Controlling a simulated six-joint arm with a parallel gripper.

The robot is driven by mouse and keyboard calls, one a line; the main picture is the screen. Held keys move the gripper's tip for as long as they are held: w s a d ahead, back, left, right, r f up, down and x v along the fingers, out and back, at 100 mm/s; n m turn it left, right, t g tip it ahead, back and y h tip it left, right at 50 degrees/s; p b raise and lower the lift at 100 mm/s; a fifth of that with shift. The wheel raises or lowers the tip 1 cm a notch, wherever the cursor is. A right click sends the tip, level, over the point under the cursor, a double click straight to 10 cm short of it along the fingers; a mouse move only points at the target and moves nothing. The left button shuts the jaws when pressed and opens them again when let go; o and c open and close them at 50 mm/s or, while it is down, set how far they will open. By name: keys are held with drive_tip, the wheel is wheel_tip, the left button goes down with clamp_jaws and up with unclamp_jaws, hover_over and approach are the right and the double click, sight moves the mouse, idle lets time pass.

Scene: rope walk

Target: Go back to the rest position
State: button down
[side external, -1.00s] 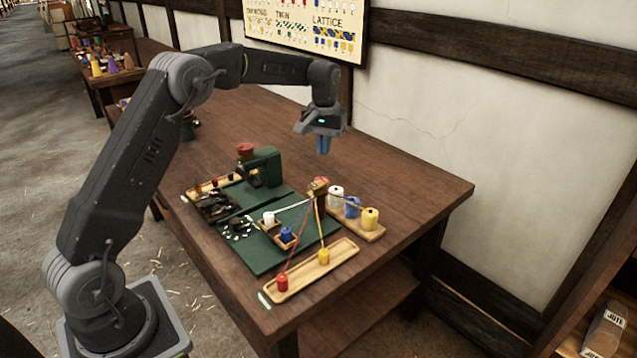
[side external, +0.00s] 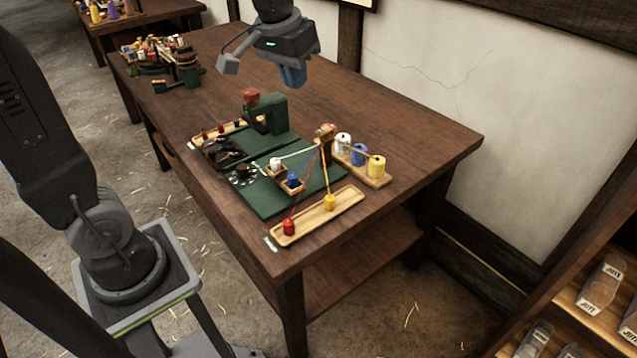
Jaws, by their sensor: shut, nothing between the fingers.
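My gripper (side external: 293,78) hangs high over the back part of the wooden table, with its blue fingers pointing down. The fingers are shut with nothing between them. It is well clear of the braiding set-up below it. The middle of my arm is outside the picture at the top.
A green mat (side external: 260,205) on the table (side external: 400,130) holds a green press-like device (side external: 271,112). White, red, blue and yellow strands run from a wooden post (side external: 326,133) to bobbins. A wooden tray (side external: 345,207) lies in front. Spools (side external: 359,154) stand right. Clutter (side external: 160,55) sits back left.

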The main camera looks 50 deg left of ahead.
drive_tip(key=s+d+f+m+t, duration=0.1)
drive_tip(key=s+d+f, duration=0.1)
drive_tip(key=s, duration=0.6)
drive_tip(key=s+d+f+m+t, duration=0.1)
drive_tip(key=s+d+f, duration=0.1)
drive_tip(key=s, duration=0.6)
drive_tip(key=shift+d+m, duration=0.2)
drive_tip(key=shift+m, duration=0.1)
drive_tip(key=w+a+r+m+g, duration=0.1)
drive_tip(key=w+a+r+m, duration=0.15)
drive_tip(key=w, duration=0.75)
drive_tip(key=w+a+r+m+g, duration=0.1)
drive_tip(key=w+a+r+m, duration=0.2)
drive_tip(key=w, duration=0.7)
drive_tip(key=w+a+f+m+g+h, duration=0.1)
drive_tip(key=w+a+f+m, duration=0.2)
drive_tip(key=w+a+f, duration=0.3)
drive_tip(key=w+a+f+m+g+h, duration=0.1)
drive_tip(key=w+a+f+m, duration=0.3)
drive_tip(key=w+f, duration=0.4)
drive_tip(key=shift+n, duration=0.25)
drive_tip(key=shift+w+d+f, duration=0.15)
drive_tip(key=shift+w+f, duration=0.05)
drive_tip(key=shift+f, duration=1.05)
drive_tip(key=shift+w+d+f, duration=0.1)
drive_tip(key=shift+w+f, duration=0.05)
drive_tip(key=shift+f, duration=1.1)
